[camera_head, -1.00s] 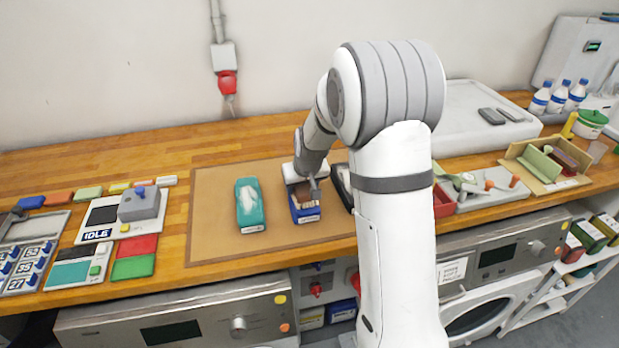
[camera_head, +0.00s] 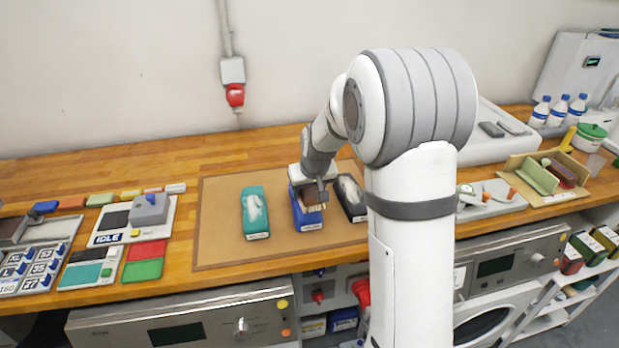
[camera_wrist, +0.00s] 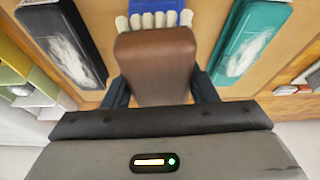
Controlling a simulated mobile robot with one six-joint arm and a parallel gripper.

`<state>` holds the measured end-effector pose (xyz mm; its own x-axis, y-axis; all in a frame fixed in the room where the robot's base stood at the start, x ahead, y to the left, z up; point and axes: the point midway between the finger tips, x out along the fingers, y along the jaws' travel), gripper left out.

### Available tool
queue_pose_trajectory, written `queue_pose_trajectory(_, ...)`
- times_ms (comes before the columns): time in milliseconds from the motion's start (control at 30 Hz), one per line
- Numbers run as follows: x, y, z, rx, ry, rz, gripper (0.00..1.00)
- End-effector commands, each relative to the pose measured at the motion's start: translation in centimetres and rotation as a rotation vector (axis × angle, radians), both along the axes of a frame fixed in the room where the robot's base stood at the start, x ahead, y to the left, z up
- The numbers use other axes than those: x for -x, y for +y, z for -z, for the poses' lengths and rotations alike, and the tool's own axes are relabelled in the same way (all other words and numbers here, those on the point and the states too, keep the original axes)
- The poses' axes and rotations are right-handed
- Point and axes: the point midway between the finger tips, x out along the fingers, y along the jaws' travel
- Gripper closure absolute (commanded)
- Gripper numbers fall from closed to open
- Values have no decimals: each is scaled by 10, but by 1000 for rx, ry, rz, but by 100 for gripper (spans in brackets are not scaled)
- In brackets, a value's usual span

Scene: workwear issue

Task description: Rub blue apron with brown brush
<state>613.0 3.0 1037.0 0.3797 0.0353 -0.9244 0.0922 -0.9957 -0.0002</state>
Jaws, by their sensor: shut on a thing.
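My gripper (camera_wrist: 158,95) is shut on the brown brush (camera_wrist: 155,55), whose brown back fills the middle of the wrist view. Pale bristle tufts show at its far end, over the blue apron (camera_wrist: 155,6). In the head view the blue apron (camera_head: 305,211) lies folded on the brown mat, between a teal folded apron and a black one. The gripper (camera_head: 314,190) and brush are right over it and hide part of it. I cannot tell whether the bristles touch the cloth.
The teal apron (camera_head: 255,212) lies to the left and the black apron (camera_head: 351,198) close on the right, both with whitish marks. The brown mat (camera_head: 215,240) has free room at its left. A scale-like device (camera_head: 130,222) and colour tiles stand further left.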

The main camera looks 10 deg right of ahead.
Motion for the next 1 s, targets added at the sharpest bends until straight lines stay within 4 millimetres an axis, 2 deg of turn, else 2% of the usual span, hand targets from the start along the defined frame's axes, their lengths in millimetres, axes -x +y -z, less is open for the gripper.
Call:
queue_pose_trajectory(100, 0, 0, -14, 0, -1, 0, 69)
queue_pose_trajectory(300, 0, -1, -25, 0, -2, 1, 69)
queue_pose_trajectory(1000, 0, -1, -25, 0, -1, 2, 69)
